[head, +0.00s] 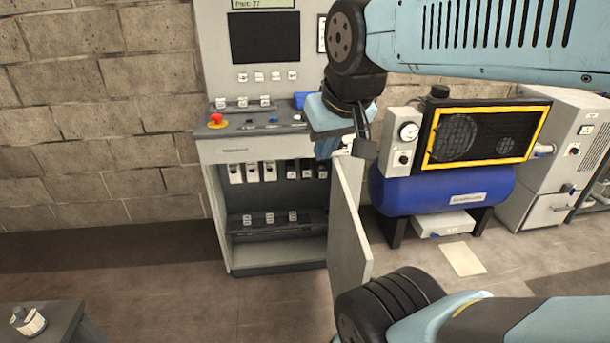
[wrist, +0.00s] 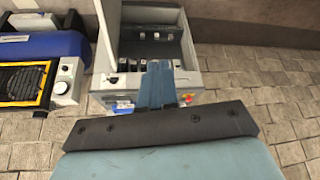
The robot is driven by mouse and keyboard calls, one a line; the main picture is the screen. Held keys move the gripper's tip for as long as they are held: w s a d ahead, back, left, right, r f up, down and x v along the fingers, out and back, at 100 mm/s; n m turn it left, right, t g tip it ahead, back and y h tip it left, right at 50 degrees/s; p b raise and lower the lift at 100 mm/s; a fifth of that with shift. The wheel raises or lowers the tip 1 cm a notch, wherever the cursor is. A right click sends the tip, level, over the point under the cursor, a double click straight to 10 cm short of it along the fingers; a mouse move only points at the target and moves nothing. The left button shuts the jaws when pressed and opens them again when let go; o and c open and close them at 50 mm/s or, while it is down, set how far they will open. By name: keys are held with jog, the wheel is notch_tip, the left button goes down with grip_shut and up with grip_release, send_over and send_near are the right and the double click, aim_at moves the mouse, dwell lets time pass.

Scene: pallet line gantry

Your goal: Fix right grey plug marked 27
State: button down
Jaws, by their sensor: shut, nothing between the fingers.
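An open grey cabinet (head: 215,205) stands against the wall, with a sign at its top that seems to read "Post: 27". Inside, a row of white and black modules (head: 253,173) hangs under the desk. Lower down, a dark rail (head: 255,225) carries small grey-white labelled pieces (head: 270,219). I cannot read a 27 on any plug, nor tell which piece is the right grey plug. My gripper (head: 327,148) is shut and empty, in front of the cabinet's right side near the door. In the wrist view its blue fingers (wrist: 158,84) overlap the cabinet's desk edge.
The open cabinet door (head: 350,225) juts out towards me. A red emergency button (head: 217,119) sits on the desk. A blue compressor (head: 440,192) stands to the right. A grey-white cylindrical part (head: 28,320) stands on a dark surface at bottom left. Floor before the cabinet is clear.

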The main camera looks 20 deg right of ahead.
jog(key=w+d+f+n+g+h, duration=0.25)
jog(key=w+d+f+n, duration=0.3)
jog(key=w, duration=0.45)
jog(key=w+d+f+n+g+h, duration=0.1)
jog(key=w+d+f+n+h, duration=0.35)
jog(key=w, duration=0.65)
jog(key=w+d+f+n+g+h, duration=0.1)
jog(key=w+d+f+n+g, duration=0.1)
jog(key=w+d+f+n, duration=0.55)
jog(key=n+t+h, duration=0.8)
jog(key=n+t, duration=0.1)
jog(key=n, duration=1.5)
send_near(321, 175)
jog(key=w+d, duration=0.1)
jog(key=d, duration=0.4)
jog(key=shift+w+d+r, duration=0.1)
jog(key=shift+w+r, duration=0.05)
jog(key=shift+w, duration=0.3)
jog(key=shift+w+d+r, duration=0.1)
jog(key=shift+w+r, duration=0.05)
jog(key=shift+w, duration=0.3)
